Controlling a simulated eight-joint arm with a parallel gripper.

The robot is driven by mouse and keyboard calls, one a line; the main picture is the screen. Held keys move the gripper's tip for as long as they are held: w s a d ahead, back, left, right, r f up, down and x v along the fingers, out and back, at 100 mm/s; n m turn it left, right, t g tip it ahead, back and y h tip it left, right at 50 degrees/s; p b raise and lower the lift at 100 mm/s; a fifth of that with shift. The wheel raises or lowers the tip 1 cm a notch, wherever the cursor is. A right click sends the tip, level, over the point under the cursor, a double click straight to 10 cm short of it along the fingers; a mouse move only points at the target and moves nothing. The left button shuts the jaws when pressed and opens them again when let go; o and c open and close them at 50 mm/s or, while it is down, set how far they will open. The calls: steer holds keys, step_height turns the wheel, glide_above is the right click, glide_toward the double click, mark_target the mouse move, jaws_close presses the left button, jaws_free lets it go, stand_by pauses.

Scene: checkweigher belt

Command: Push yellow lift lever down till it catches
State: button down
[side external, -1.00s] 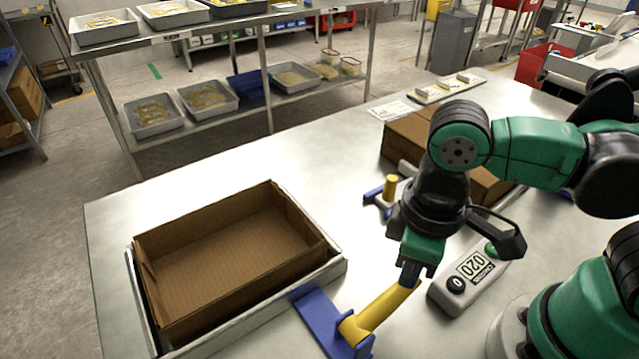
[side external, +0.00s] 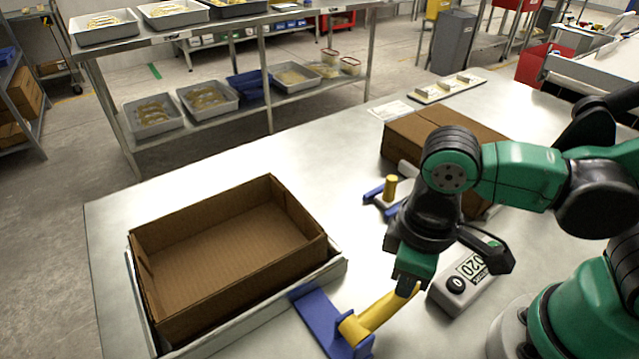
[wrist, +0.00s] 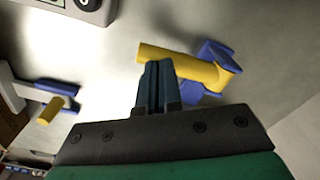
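The yellow lift lever (side external: 375,314) slants up to the right from its blue mount (side external: 318,318) at the front of the table. My gripper (side external: 406,288) is above the lever's outer end, fingers pointing down. In the wrist view, the fingers (wrist: 157,84) are together with nothing between them and overlap the yellow lever (wrist: 190,65) near its free end. They look to be touching its top. The catch cannot be made out. An empty open cardboard box (side external: 215,245) sits in a grey metal tray (side external: 338,266) left of the lever.
A second blue bracket with a yellow knob (side external: 390,187) stands behind my gripper. A display unit reading 020 (side external: 465,280) lies close to the right of the lever. A closed cardboard box (side external: 410,130) is further back. The table's left rear is clear.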

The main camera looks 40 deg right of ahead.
steer(key=shift+f, duration=1.05)
steer(key=shift+r, duration=4.05)
